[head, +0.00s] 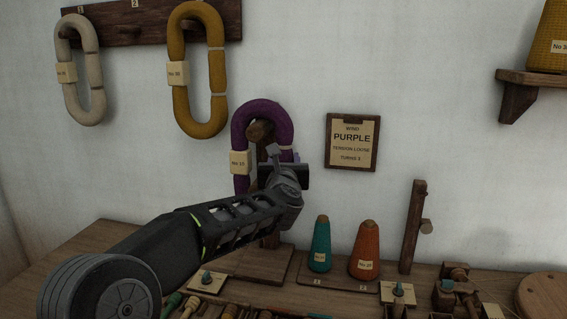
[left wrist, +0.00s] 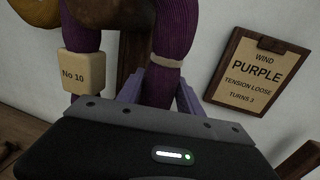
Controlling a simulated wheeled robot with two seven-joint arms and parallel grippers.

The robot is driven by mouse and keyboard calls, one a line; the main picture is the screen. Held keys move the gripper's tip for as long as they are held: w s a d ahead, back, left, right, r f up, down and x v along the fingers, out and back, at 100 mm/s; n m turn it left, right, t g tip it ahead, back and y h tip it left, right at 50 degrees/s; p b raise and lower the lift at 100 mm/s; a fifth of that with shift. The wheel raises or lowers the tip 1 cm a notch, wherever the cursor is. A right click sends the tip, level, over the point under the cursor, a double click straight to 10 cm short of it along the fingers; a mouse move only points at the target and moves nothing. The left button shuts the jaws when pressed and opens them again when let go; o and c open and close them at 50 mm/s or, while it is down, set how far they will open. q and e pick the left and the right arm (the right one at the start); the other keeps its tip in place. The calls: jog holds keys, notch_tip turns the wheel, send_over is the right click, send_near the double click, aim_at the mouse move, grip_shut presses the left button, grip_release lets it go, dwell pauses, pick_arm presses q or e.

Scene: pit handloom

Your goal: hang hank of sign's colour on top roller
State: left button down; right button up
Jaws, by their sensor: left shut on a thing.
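The sign (head: 351,142) on the wall reads "WIND PURPLE, TENSION LOOSE, TURNS 3"; it also shows in the left wrist view (left wrist: 258,72). The purple hank (head: 240,122), with a tag "No 10", is upright in front of a wooden post (head: 270,241). A wooden roller end (head: 259,132) shows inside the upper part of its loop; I cannot tell whether the hank rests on it. My left gripper (head: 281,160) is shut on the purple hank's right strand (left wrist: 158,88), just below a pale band. The fingertips are partly hidden. My right gripper is not in view.
A wall rack (head: 130,32) holds a cream hank (head: 69,98) and a mustard hank (head: 183,115). A teal cone (head: 320,248) and an orange cone (head: 365,247) stand on the bench, left of an upright wooden post (head: 413,228). Small tools crowd the front.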

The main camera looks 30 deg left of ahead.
pick_arm(q)
jog(key=shift+f, duration=0.45)
jog(key=c, duration=1.1)
grip_release()
jog(key=shift+w+f, duration=0.1)
jog(key=shift+w, duration=0.05)
jog(key=o, duration=0.4)
jog(key=shift+r, duration=0.2)
jog(key=v, duration=0.7)
jog(key=shift+s+d, duration=0.15)
jog(key=shift+s, duration=0.2)
